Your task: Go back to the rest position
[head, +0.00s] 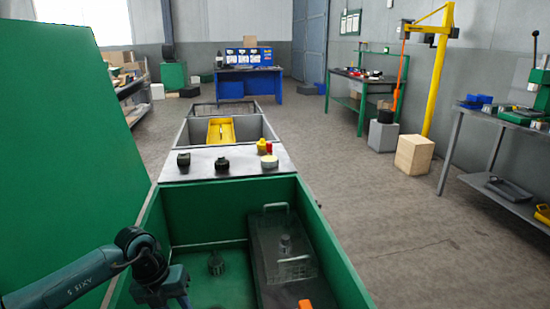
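My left arm reaches in from the lower left of the head view, over the near left part of a green open bin (335,250). The arm bends downward there and its lower end is cut off by the bottom edge, so the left gripper's fingers do not show. My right arm and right gripper are not in view. An orange piece (305,304) shows at the bottom edge.
A grey panel (200,165) beyond the bin carries dark knobs and a red-and-yellow button. A tall green panel (60,130) stands on the left. A grey shelf table (490,120) and a wooden block (413,153) stand on the right. The floor between is clear.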

